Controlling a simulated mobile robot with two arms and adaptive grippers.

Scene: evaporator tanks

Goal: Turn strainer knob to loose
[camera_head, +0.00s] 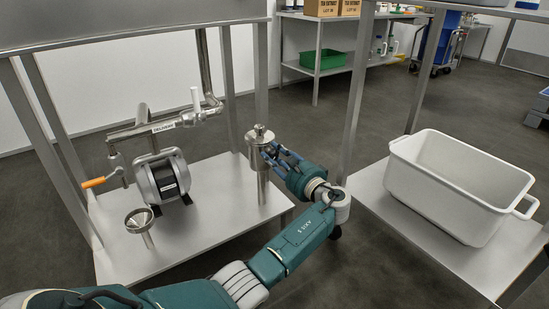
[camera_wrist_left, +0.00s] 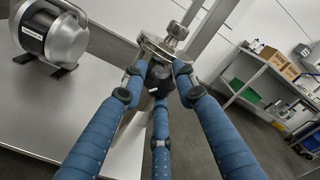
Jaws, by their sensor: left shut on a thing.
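The strainer (camera_head: 263,182) is an upright steel cylinder at the right edge of the low metal shelf. Its round lid carries a small metal knob (camera_head: 259,129); the knob also shows at the top of the left wrist view (camera_wrist_left: 177,31). My left gripper (camera_head: 269,154) comes at the strainer from the right, its blue fingers at the upper body just below the lid. The fingertips partly hide the strainer's body there. My right gripper is in neither view.
A pump (camera_head: 163,177), an orange-handled valve (camera_head: 94,182) and a funnel (camera_head: 140,220) stand left on the metal shelf (camera_head: 207,232). Steel posts rise around the strainer. A white tub (camera_head: 455,200) sits on another shelf at right. The shelf between pump and strainer is clear.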

